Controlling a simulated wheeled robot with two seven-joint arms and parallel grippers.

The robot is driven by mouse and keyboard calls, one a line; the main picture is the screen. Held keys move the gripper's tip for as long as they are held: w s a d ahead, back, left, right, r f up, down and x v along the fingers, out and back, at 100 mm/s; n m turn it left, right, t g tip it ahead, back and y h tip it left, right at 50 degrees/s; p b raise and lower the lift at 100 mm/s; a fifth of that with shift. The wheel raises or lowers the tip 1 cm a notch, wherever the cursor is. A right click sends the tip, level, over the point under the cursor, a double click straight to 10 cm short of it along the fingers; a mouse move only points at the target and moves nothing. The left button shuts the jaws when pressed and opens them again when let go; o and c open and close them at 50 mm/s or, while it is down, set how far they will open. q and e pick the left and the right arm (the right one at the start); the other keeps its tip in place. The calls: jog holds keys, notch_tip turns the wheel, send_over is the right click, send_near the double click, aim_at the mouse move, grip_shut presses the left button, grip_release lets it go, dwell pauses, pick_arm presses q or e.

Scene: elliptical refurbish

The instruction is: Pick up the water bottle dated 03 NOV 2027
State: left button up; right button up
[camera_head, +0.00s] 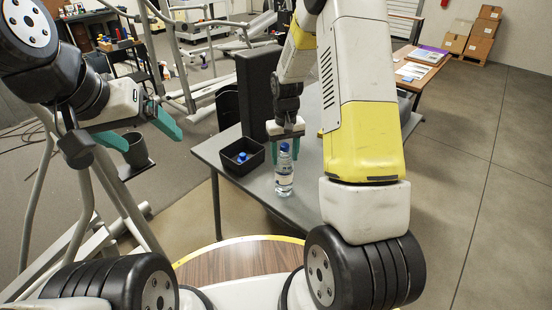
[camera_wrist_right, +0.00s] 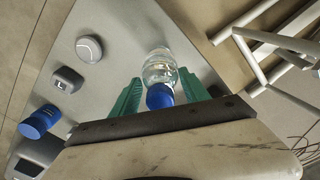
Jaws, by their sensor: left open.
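A clear water bottle (camera_head: 284,178) with a blue cap and a pale label stands upright on the grey table (camera_head: 262,190). Its date is too small to read. My right gripper (camera_head: 285,150) is over it, pointing down, with its green fingers on either side of the bottle's upper part. In the right wrist view the bottle (camera_wrist_right: 158,68) lies between the two fingers (camera_wrist_right: 160,88), with gaps visible at both sides, so the gripper looks open. My left gripper (camera_head: 168,124) is open and empty, off to the left, away from the table.
A black bin (camera_head: 232,164) holding a blue-capped item stands left of the bottle. A tall dark panel (camera_head: 257,92) rises behind it. The right wrist view shows another blue-capped object (camera_wrist_right: 40,121), a white round object (camera_wrist_right: 89,48) and a small grey object (camera_wrist_right: 68,80).

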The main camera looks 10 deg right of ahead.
grip_shut()
jog(key=shift+r, duration=0.15)
